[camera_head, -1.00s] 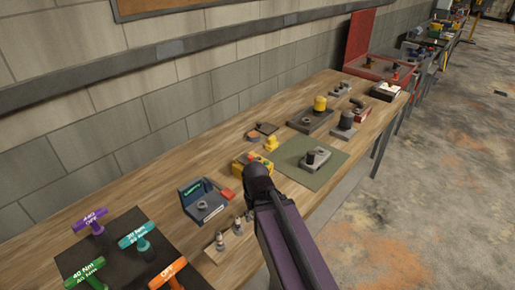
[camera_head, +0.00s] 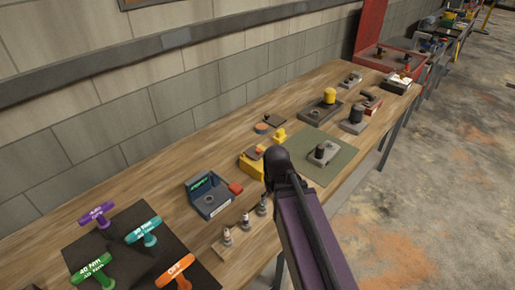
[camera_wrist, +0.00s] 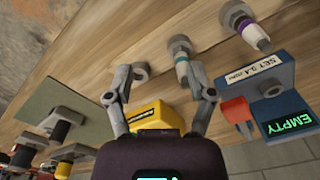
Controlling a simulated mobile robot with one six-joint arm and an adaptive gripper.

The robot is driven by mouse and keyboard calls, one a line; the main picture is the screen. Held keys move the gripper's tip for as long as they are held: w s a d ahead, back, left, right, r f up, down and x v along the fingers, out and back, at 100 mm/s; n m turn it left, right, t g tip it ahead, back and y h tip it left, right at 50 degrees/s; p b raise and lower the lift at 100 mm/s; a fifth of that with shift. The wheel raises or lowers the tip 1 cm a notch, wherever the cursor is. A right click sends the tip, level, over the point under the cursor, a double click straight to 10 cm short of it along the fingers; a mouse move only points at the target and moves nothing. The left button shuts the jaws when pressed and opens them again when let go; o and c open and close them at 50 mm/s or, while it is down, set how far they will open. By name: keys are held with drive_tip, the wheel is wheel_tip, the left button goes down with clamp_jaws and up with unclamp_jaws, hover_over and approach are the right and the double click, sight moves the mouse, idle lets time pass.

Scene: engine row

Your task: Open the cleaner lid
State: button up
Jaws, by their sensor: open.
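A small yellow box (camera_head: 248,165) with a darker top stands on the bench, left of my arm's end in the head view. It is probably the cleaner; its right part is hidden. In the wrist view the yellow box (camera_wrist: 153,114) with dark lettering shows between and beyond my fingers, partly covered by my gripper body. I cannot make out a separate lid or whether it is raised. My gripper (camera_wrist: 160,74) is open, with nothing seen held between its fingers. In the head view my arm hides the fingers.
A blue device (camera_head: 210,196) with a green display reading EMPTY in the wrist view and a red block (camera_head: 235,187) stand left. Several plugs (camera_head: 245,222) stand in a wooden strip in front. A green mat (camera_head: 335,167) with a grey part lies right. Coloured T-handles (camera_head: 142,232) lie front left.

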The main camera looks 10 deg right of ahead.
sight(259, 150)
drive_tip(key=w+r+n+p, duration=0.3)
drive_tip(key=w+r+p, duration=0.1)
drive_tip(key=w, duration=0.5)
drive_tip(key=w+r+n+p, duration=0.4)
drive_tip(key=w, duration=0.5)
drive_tip(key=w+r+n+p, duration=0.4)
drive_tip(key=w, duration=0.5)
drive_tip(key=shift+w+d+r, duration=0.25)
drive_tip(key=shift+w+r, duration=0.05)
drive_tip(key=shift+r, duration=0.05)
drive_tip(key=shift+f, duration=0.2)
wheel_tip(259, 150, down, 13)
drive_tip(key=b, duration=1.3)
drive_tip(key=shift+f+b, duration=0.2)
drive_tip(key=shift+b, duration=0.15)
clamp_jaws()
